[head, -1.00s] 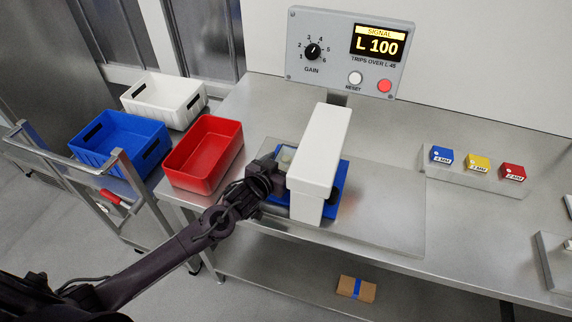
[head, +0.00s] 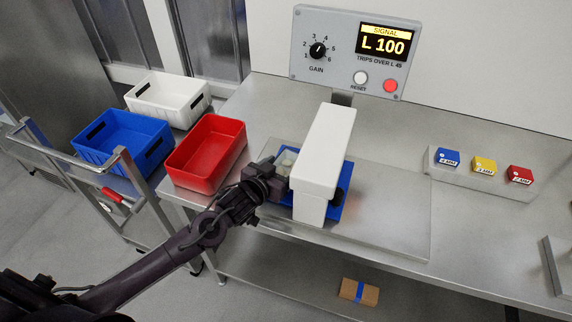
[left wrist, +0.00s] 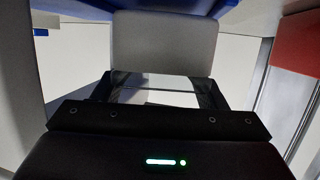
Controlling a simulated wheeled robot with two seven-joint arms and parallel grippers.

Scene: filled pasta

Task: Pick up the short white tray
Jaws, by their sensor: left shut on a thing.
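A pale, whitish thing, likely the short white tray (head: 285,164), shows only in part at the left mouth of the white arch in the head view. My left gripper (head: 272,178) is at its near left side, shut on it. In the left wrist view a pale flat panel (left wrist: 165,42) stands just beyond the closed fingers (left wrist: 165,90). The arch and the gripper hide most of the tray, so its full shape cannot be told. My right gripper is not in view.
The white arch (head: 325,150) stands over a blue piece (head: 336,205) on a metal plate (head: 390,215). A red bin (head: 205,170), a blue bin (head: 120,160) and a white bin (head: 170,115) stand to the left. The plate right of the arch is clear.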

